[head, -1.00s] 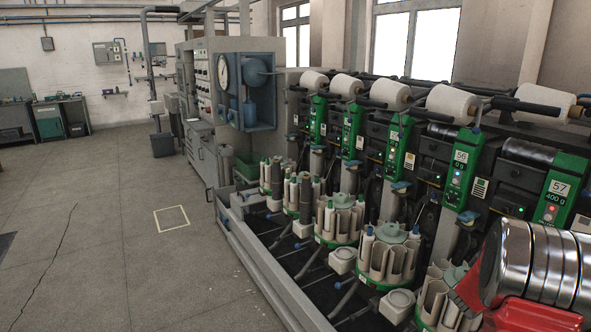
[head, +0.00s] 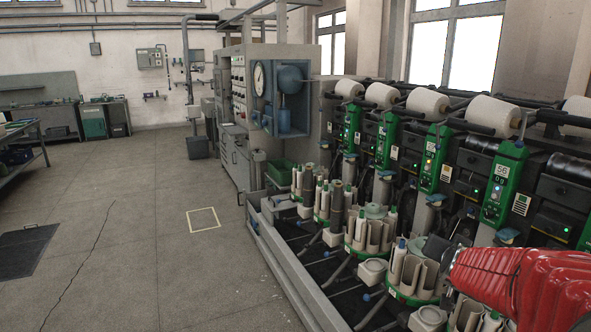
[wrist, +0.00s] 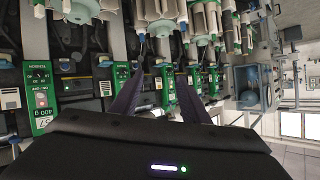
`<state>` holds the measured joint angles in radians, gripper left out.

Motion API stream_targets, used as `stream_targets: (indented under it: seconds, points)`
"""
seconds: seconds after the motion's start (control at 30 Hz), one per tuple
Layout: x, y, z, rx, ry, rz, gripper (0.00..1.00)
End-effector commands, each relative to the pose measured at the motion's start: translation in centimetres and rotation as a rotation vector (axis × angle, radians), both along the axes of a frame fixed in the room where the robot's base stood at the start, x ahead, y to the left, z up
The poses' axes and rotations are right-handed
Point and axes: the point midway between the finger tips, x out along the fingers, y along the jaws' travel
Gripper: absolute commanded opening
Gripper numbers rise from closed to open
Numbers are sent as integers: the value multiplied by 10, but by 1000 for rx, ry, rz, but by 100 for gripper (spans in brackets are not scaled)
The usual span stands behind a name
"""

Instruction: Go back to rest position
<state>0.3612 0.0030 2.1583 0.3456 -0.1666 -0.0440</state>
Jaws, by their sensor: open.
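My gripper shows in the wrist view (wrist: 160,103) as two dark fingers standing apart, with nothing between them. In the head view my red arm fills the lower right corner, in front of the winder's bobbin magazines (head: 408,270); the fingertips cannot be made out there. The winder's green panels (head: 500,187) and white yarn cones (head: 492,115) run along the right side.
A grey control cabinet (head: 240,130) with a gauge stands at the end of the winder. A low grey rail (head: 280,270) edges the machine. A workbench (head: 22,150) stands far left.

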Motion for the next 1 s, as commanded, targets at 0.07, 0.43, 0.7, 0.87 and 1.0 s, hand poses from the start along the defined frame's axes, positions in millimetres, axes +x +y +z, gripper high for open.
stream_targets:
  seconds: [0.07,0.43,0.7,0.87,1.0]
  points:
    - [-11,28,5,8,33,58,42]
    - [-85,135,6,24,231,290,42]
    - [-158,191,-4,8,389,430,42]
    - [-206,213,-14,-13,487,498,42]
    - [-249,227,-23,-34,572,550,42]
